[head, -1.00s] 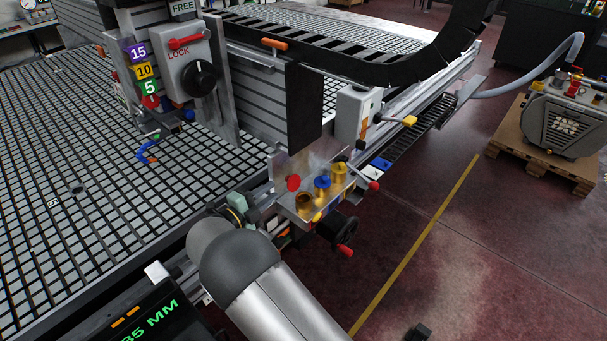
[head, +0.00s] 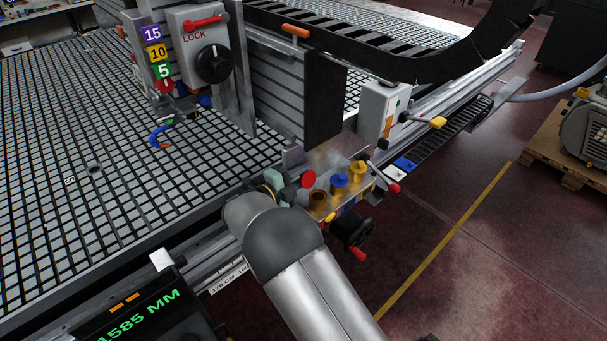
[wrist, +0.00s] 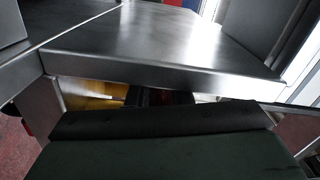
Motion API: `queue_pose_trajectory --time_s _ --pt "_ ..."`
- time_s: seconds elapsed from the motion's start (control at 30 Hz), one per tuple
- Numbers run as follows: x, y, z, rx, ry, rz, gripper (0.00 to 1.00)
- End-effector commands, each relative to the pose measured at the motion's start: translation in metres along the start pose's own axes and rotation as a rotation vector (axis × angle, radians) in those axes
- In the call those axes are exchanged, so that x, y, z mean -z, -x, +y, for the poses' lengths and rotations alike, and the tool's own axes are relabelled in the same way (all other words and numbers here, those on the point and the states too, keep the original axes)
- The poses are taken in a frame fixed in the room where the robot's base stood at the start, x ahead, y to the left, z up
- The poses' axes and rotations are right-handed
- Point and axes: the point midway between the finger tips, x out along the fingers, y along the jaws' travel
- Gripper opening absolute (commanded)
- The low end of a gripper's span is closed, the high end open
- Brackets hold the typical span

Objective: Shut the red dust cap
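The red dust cap (head: 308,180) shows in the head view as a red disc, raised beside an open brass port (head: 318,201). The port's dark mouth is uncovered. A blue cap (head: 339,181) and a yellow cap (head: 357,167) sit on the neighbouring brass ports. My gripper (head: 276,186) is just left of the red cap, mostly hidden behind my arm; contact cannot be told. In the wrist view a dark gripper pad (wrist: 165,125) fills the bottom, with a brass part (wrist: 100,101) beyond it. The finger gap is not clear.
A metal plate (wrist: 165,45) spans the top of the wrist view, close to my gripper. The grid table (head: 60,180) lies left. A black handwheel (head: 350,229) with red handles is below the ports. A grey box with a yellow-tipped lever (head: 437,122) stands to the right.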

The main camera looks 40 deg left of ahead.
Motion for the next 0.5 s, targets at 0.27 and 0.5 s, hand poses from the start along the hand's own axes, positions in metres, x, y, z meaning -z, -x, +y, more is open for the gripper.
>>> queue_pose_trajectory --time_s 0.27,0.5 --pt "0.0012 0.0 -0.0006 0.0 -0.029 0.0 0.0" --pt "0.0063 -0.0004 -0.0029 0.0 -0.154 0.001 0.0"
